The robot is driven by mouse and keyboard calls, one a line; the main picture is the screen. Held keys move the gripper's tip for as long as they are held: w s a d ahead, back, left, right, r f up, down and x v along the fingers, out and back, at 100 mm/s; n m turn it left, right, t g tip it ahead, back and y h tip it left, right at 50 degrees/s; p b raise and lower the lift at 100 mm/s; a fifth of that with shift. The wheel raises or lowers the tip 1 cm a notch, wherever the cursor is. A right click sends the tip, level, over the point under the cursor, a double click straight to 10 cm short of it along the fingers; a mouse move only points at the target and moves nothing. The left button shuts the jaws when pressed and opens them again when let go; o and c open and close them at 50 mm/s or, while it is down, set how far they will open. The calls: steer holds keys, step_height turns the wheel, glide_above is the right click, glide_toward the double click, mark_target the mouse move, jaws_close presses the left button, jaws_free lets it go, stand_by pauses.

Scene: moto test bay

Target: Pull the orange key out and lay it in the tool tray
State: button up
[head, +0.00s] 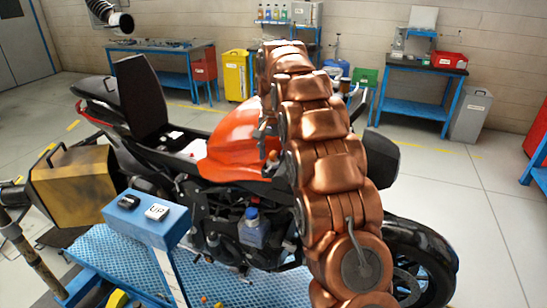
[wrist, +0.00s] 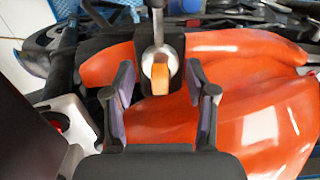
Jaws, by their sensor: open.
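The orange key (wrist: 160,80) stands in a round metal lock in the wrist view, with a grey rod-like part behind it. My gripper (wrist: 160,66) is open, with one dark finger on each side of the key and a visible gap on both sides. It holds nothing. In the head view my copper-coloured arm covers much of the motorcycle's middle and most of my gripper. A small orange spot shows beside the arm there, but I cannot tell whether it is the key. I cannot make out a tool tray for certain in either view.
The motorcycle's orange tank (head: 232,146) lies close around the lock. A blue stand (head: 150,228) with a black item and a white labelled item is at the front left. The blue textured platform (head: 105,250) lies under the bike. Workbenches stand along the back wall.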

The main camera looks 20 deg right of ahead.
mark_target(273, 152)
jaws_close()
stand_by(0.4)
steer(key=shift+r, duration=0.15)
stand_by(0.4)
steer(key=shift+r+p, duration=1)
steer(key=shift+r, duration=1.85)
